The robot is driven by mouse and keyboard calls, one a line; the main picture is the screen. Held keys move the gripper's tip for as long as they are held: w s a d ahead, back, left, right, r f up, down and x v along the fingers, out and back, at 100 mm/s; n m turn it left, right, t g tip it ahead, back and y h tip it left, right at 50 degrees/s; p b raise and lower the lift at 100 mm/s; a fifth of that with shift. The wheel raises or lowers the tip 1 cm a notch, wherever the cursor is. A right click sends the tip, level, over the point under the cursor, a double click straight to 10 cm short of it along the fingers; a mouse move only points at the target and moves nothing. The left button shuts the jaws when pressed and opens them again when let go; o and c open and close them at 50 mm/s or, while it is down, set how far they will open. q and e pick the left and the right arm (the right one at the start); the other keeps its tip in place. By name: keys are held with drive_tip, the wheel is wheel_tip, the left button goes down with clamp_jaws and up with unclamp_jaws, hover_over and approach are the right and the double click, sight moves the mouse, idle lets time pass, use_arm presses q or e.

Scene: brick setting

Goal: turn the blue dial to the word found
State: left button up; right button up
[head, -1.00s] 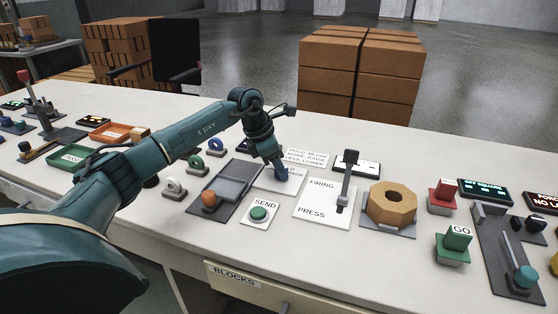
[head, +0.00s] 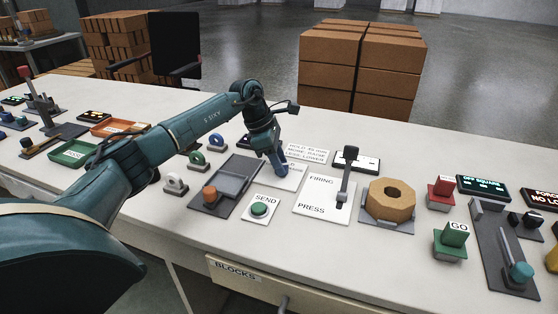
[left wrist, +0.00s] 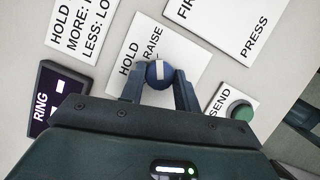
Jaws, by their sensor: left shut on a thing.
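The blue dial (left wrist: 159,74) sits on a white plate (left wrist: 190,60) in the left wrist view. The plate carries the words HOLD and RAISE; part of it is hidden. A white mark on the dial runs up the picture, toward the plate's upper part. My left gripper (left wrist: 160,84) is shut on the dial, one finger on each side. In the head view my left gripper (head: 279,168) stands over the plate (head: 293,176) and hides most of the dial. My right gripper is not in view.
A SEND button (head: 260,208), a tray with an orange knob (head: 209,195) and a FIRING PRESS lever (head: 346,180) stand close by. A RING display (left wrist: 50,98) is beside the plate. A tan octagonal block (head: 391,200) is further right.

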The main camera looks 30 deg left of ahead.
use_arm(q)
drive_tip(key=o, duration=1)
drive_tip(key=shift+c, duration=0.2)
drive_tip(key=shift+r, duration=0.1)
drive_tip(key=p+v, duration=0.1)
drive_tip(key=v, duration=1.2)
drive_tip(key=shift+p, duration=0.4)
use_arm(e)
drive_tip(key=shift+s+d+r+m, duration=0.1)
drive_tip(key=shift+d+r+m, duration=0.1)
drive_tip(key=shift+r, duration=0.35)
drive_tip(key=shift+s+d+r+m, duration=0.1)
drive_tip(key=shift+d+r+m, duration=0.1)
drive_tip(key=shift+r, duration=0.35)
use_arm(q)
drive_tip(key=shift+s, duration=0.15)
